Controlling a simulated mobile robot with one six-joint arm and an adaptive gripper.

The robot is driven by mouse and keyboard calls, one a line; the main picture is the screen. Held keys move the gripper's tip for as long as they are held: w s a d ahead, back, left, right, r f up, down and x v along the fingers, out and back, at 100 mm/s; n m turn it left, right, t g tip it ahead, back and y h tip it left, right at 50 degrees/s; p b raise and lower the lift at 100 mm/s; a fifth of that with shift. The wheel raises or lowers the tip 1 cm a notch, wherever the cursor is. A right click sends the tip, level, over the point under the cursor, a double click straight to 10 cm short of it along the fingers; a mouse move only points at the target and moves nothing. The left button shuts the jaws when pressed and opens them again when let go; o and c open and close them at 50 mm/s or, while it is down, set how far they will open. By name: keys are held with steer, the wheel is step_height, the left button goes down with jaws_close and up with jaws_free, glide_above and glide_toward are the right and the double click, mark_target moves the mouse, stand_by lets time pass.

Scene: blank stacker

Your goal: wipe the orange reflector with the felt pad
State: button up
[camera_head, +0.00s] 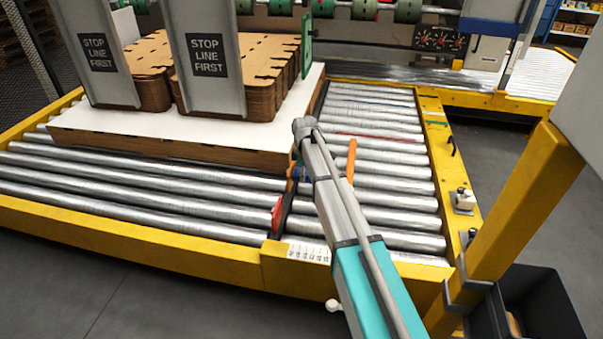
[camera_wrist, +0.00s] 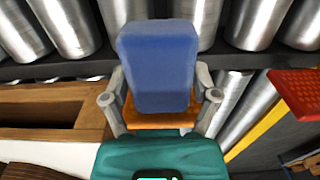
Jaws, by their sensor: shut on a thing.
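My gripper (camera_wrist: 161,112) is shut on a blue block, the felt pad (camera_wrist: 158,62), with an orange part showing below it between the fingers. In the head view, my gripper (camera_head: 296,176) is low over the rollers near the pallet corner, largely hidden by my arm; a little blue shows there. A slim orange upright piece (camera_head: 351,160) stands over the rollers just right of my arm; I cannot tell whether it is the orange reflector. The pad's contact with anything cannot be made out.
A red piece (camera_head: 277,213) stands by the rollers near the yellow frame (camera_head: 190,248); a red textured piece (camera_wrist: 297,94) shows at right in the wrist view. A white-topped pallet (camera_head: 200,133) carries cardboard stacks behind two grey plates. A yellow post (camera_head: 520,215) stands at right.

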steer(key=shift+s+a, duration=0.1)
steer(key=shift+a, duration=0.05)
steer(key=shift+s+a, duration=0.2)
steer(key=shift+s, duration=1.5)
steer(key=shift+d, duration=0.15)
steer(key=shift+s+d, duration=0.2)
steer(key=shift+d, duration=0.75)
steer(key=shift+s+d, duration=0.15)
steer(key=shift+d, duration=0.85)
steer(key=shift+s+d, duration=0.2)
steer(key=shift+d, duration=0.75)
steer(key=shift+s+d, duration=0.15)
steer(key=shift+d, duration=0.6)
steer(key=shift+s+d, duration=0.15)
steer(key=shift+d, duration=0.55)
steer(key=shift+r, duration=0.1)
step_height(320, 180, up, 15)
steer(key=p, duration=1.5)
